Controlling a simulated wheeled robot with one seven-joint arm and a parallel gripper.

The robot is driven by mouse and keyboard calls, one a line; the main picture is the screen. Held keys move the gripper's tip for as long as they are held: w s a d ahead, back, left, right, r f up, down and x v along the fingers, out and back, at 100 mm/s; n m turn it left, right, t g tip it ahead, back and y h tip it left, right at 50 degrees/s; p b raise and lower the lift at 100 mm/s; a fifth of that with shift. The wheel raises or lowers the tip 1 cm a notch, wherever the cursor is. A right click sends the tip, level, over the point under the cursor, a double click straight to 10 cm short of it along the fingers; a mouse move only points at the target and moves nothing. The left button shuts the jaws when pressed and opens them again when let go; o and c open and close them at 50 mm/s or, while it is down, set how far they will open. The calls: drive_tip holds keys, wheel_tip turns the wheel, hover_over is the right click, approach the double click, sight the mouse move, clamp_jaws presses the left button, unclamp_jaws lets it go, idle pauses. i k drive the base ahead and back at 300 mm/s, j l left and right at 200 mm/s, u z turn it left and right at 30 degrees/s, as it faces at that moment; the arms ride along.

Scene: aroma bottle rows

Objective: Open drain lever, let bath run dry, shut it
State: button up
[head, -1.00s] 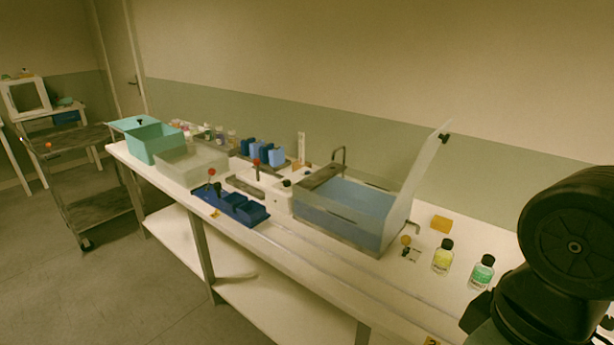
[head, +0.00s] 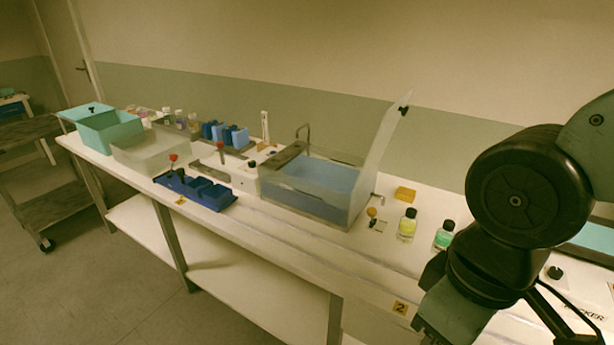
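The bath (head: 312,185) is a clear-walled tank with blue water in it, in the middle of the bench. Its clear lid (head: 381,150) stands raised at the right end. A small lever with an orange-yellow knob (head: 372,212) stands on the bench just right of the bath, beside a spout; it looks like the drain lever, and its setting is too small to tell. My arm fills the right of the head view, right of the bath and bottles. The fingers of my gripper are not in view, cut off at the lower edge.
A yellow bottle (head: 407,225) and a green bottle (head: 444,236) stand right of the knob, near my arm. A yellow block (head: 405,194) lies behind them. The bench front strip is mostly clear.

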sight(371, 212)
drive_tip(key=i+j, duration=0.25)
drive_tip(key=i, duration=0.15)
drive_tip(key=i+j+u, duration=0.15)
drive_tip(key=i, duration=0.25)
drive_tip(key=j, duration=0.1)
